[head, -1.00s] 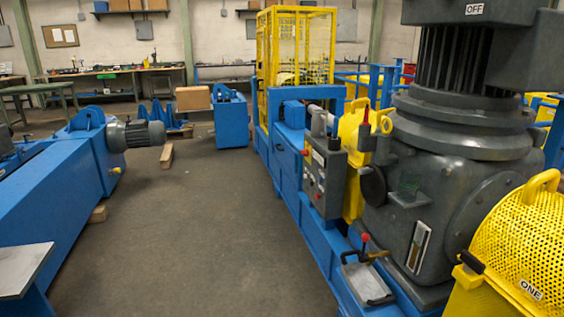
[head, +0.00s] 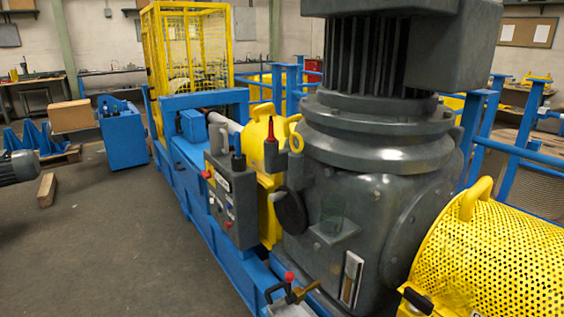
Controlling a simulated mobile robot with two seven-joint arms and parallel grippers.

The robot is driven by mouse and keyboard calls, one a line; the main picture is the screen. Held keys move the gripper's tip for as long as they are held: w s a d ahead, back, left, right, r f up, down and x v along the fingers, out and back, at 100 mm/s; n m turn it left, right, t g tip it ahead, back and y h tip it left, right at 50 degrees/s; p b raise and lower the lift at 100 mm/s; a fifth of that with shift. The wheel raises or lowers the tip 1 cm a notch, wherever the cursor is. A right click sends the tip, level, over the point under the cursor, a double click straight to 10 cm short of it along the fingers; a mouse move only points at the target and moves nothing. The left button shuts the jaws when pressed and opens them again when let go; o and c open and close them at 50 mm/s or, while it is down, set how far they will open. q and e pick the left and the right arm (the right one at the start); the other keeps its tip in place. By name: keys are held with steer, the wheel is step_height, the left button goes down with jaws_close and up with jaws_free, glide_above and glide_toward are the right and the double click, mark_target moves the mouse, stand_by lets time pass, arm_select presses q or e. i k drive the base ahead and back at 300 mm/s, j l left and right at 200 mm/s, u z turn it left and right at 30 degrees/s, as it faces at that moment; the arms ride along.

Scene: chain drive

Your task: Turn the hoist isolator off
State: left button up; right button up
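No switch that I can name for certain as the hoist isolator shows in the head view. A grey control box (head: 238,207) stands on the blue frame left of the large gearbox. It has red knobs or buttons and a dark upright handle at its top; their markings are too small to read. Neither of my grippers is in view.
The dark grey motor and gearbox (head: 365,215) fill the centre right. A yellow perforated guard (head: 500,262) stands at lower right. A yellow mesh cage (head: 190,55) stands at the frame's far end. The floor (head: 110,250) at left is mostly clear.

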mark_target(206, 175)
steer(key=i+z, duration=0.15)
steer(key=z, duration=0.2)
steer(key=i+z, duration=0.2)
steer(key=z, duration=0.2)
steer(key=i+j+z, duration=0.1)
steer(key=z, duration=9.1)
steer(key=l, duration=0.1)
